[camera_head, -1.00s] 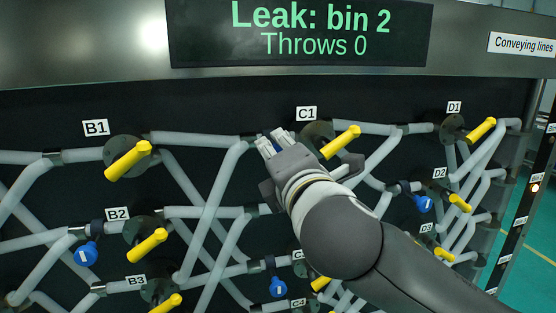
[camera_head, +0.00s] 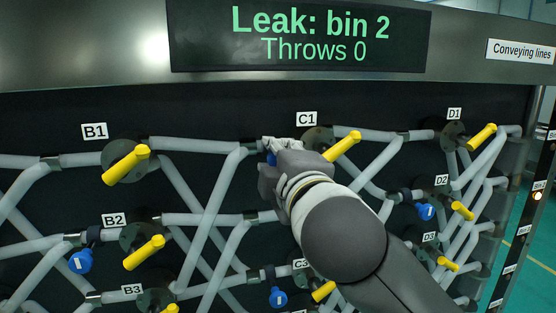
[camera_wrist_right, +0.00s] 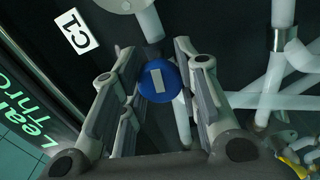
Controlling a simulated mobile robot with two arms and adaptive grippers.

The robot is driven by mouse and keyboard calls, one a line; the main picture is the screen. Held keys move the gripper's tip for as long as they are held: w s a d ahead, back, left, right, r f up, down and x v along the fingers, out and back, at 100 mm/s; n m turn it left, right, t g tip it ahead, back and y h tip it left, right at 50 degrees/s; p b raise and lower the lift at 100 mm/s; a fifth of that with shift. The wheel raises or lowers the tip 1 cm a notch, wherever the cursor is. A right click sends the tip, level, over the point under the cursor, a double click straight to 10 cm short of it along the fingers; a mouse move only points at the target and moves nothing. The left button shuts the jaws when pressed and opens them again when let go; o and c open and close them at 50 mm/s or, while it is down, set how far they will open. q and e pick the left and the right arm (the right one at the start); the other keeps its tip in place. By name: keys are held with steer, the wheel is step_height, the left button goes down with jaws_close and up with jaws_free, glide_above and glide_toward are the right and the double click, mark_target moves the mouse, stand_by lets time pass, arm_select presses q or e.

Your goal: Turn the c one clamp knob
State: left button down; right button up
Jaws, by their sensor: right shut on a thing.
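The C1 clamp knob is blue with a pale bar on its face. In the right wrist view the knob (camera_wrist_right: 158,82) sits between the two fingers of my right gripper (camera_wrist_right: 158,88). In the head view only a sliver of the knob (camera_head: 271,158) shows beside my right gripper (camera_head: 284,152), which hides the rest. The gripper is shut on it, left of and below the C1 label (camera_head: 306,118). The C1 yellow handle (camera_head: 342,146) lies just right of the gripper. My left gripper is not in view.
Grey pipes (camera_head: 195,144) cross the dark panel around the gripper. Other yellow handles (camera_head: 126,164) and blue knobs (camera_head: 80,262) stick out from it. A screen (camera_head: 300,37) above reads "Leak: bin 2, Throws 0".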

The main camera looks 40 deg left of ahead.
stand_by(0.4)
steer(key=o, duration=1)
steer(key=shift+o, duration=0.2)
steer(key=v, duration=1.2)
